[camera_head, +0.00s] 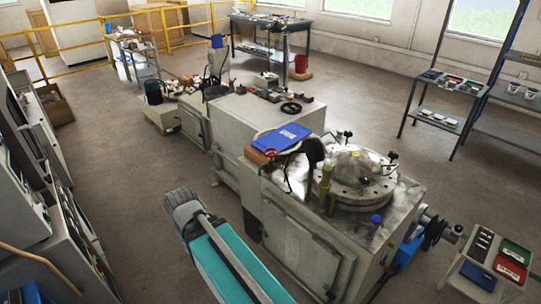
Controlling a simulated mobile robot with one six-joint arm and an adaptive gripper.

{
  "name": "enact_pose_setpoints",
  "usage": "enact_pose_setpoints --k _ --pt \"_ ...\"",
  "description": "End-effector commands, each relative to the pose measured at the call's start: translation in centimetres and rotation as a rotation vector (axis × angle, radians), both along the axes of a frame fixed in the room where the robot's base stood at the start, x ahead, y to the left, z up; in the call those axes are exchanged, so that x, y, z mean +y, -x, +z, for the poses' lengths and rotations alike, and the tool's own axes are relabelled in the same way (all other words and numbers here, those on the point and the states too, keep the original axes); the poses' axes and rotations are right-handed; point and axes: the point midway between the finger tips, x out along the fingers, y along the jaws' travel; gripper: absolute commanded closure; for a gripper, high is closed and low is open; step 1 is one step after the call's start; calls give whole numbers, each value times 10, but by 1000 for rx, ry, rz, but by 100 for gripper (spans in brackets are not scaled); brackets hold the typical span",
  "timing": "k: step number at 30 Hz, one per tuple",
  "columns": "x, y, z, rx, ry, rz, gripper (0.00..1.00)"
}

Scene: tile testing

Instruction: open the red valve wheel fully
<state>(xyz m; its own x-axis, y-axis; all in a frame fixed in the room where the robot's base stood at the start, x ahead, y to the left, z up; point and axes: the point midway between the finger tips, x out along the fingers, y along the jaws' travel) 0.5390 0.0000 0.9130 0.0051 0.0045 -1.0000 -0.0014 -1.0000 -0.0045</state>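A small red ring-like part (271,152), which looks like the red valve wheel, sits at the front left edge of the machine's top, just below a blue folder (281,138). It is too small to tell how far it is turned. The grey machine (300,245) carries it on its upper block.
A round metal lid (362,172) with knobs covers the machine's right top. A side table with coloured trays (514,252) stands at the lower right. Control cabinets (45,225) line the left.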

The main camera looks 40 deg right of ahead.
Motion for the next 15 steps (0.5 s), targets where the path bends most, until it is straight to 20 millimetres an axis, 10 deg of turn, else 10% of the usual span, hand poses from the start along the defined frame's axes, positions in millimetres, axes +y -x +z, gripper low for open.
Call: enact_pose_setpoints --k 8,15 --pt "-25 -35 -22 -125 -105 -55 67" --pt "-38 -106 -44 -403 -314 -194 67"
